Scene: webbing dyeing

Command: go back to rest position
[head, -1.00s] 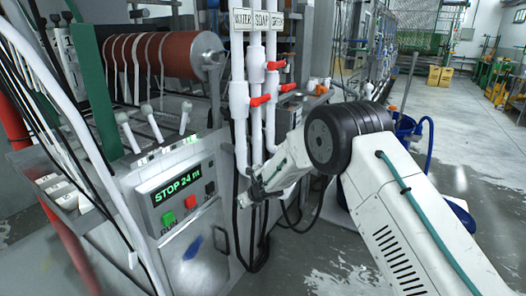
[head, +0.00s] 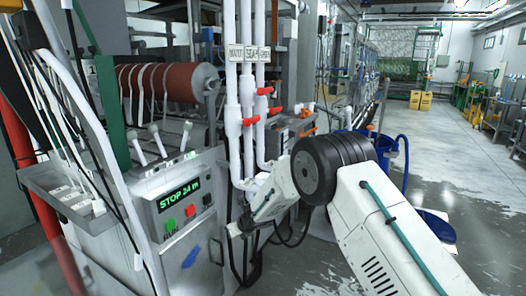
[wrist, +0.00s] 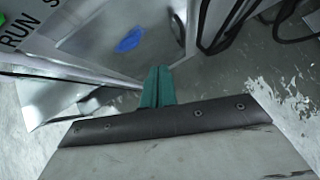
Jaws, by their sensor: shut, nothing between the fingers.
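My gripper (head: 238,229) is at the end of my white arm in the head view, in front of the white pipes and right of the control panel. In the wrist view my gripper's green fingers (wrist: 157,86) are together, with nothing between them. The grey floor and the lower front of the machine lie beyond them. The control panel (head: 185,205) shows "STOP 24" in green, with a green button (head: 170,225) and a red button (head: 190,210) below the display.
White vertical pipes (head: 231,95) with red valve handles (head: 250,121) stand close behind my gripper. A red-brown roller (head: 175,82) with pale webbing is at the left. A blue bin (head: 385,150) stands behind my arm. Open floor (head: 440,130) extends at the right.

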